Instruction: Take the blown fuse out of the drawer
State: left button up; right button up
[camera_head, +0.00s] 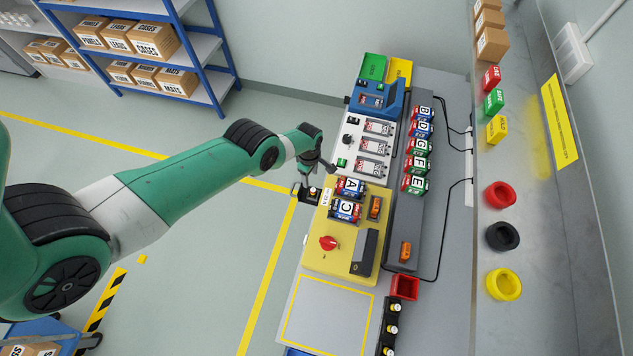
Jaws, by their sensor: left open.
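A small dark drawer (305,197) sticks out from the left side of the yellow machine panel (323,262). A small fuse with a pale and orange body (313,191) shows in it, tiny and partly hidden by my gripper. My left gripper (316,174) hangs just above the drawer and is open, with its fingers close to the fuse. I cannot tell whether they touch it. My right gripper is not in view.
A black rack (388,328) with several fuses and a red bin (405,287) stand at the front.

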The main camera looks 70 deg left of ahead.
aim_at(313, 190)
pick_arm(q)
jog(key=shift+w+d+f+b, duration=0.15)
jog(key=shift+f+b, duration=0.2)
notch_tip(313, 190, down, 6)
jog(key=b, duration=0.6)
jog(key=shift+r, duration=0.2)
notch_tip(313, 190, down, 5)
jog(key=b, duration=0.5)
jog(key=shift+w+d+f, duration=0.1)
jog(key=shift+d+f, duration=0.05)
jog(key=shift+f, duration=0.05)
jog(key=shift+r, duration=0.15)
grip_shut()
